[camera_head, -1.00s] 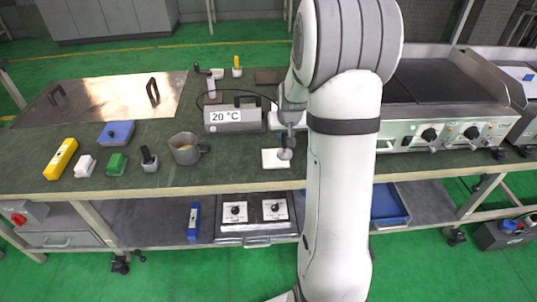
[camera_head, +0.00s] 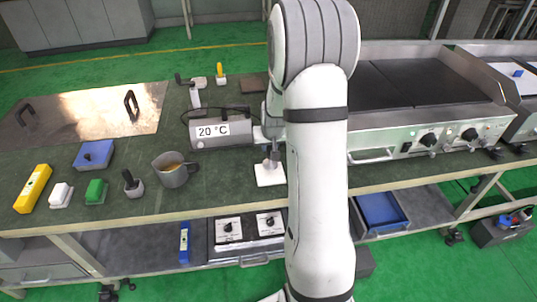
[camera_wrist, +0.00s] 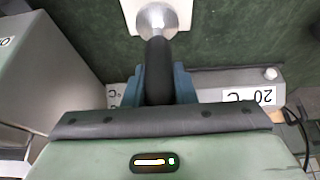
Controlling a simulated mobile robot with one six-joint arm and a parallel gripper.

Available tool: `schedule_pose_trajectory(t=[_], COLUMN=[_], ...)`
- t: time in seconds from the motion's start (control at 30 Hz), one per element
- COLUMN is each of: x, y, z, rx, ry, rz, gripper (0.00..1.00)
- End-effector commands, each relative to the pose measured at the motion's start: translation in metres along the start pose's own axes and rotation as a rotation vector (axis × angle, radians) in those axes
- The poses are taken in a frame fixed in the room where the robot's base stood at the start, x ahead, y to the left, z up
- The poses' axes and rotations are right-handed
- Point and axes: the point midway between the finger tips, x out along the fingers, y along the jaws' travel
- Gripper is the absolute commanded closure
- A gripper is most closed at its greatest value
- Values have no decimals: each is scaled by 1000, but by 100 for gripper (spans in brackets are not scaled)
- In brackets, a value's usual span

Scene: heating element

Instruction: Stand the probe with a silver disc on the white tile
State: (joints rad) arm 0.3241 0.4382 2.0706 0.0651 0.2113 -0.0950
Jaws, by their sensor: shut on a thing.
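My gripper (camera_wrist: 159,84) is shut on the black handle (camera_wrist: 159,62) of the probe with a silver disc. The silver disc (camera_wrist: 157,20) is at the far end of the probe, over the white tile (camera_wrist: 130,9) in the wrist view. In the head view the white tile (camera_head: 270,177) lies on the green-grey bench top, and my gripper (camera_head: 272,154) is above its back part. The probe looks about upright there, with the disc low over the tile. I cannot tell whether the disc touches the tile. My arm hides the area right of the tile.
A meter reading 20 °C (camera_head: 222,130) stands behind the tile. A yellow-handled probe (camera_head: 221,75) is at the back. A griddle (camera_head: 430,90) fills the right side.

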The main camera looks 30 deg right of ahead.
Motion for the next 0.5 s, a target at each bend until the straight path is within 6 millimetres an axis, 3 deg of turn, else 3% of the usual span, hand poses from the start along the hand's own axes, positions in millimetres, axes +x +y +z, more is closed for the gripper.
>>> schedule_pose_trajectory(t=[0.2,0.5], x=[28,31], y=[-2,-2], z=[13,14], rx=[-2,-4], ry=[-3,0], rz=[-1,-2], gripper=[100,100])
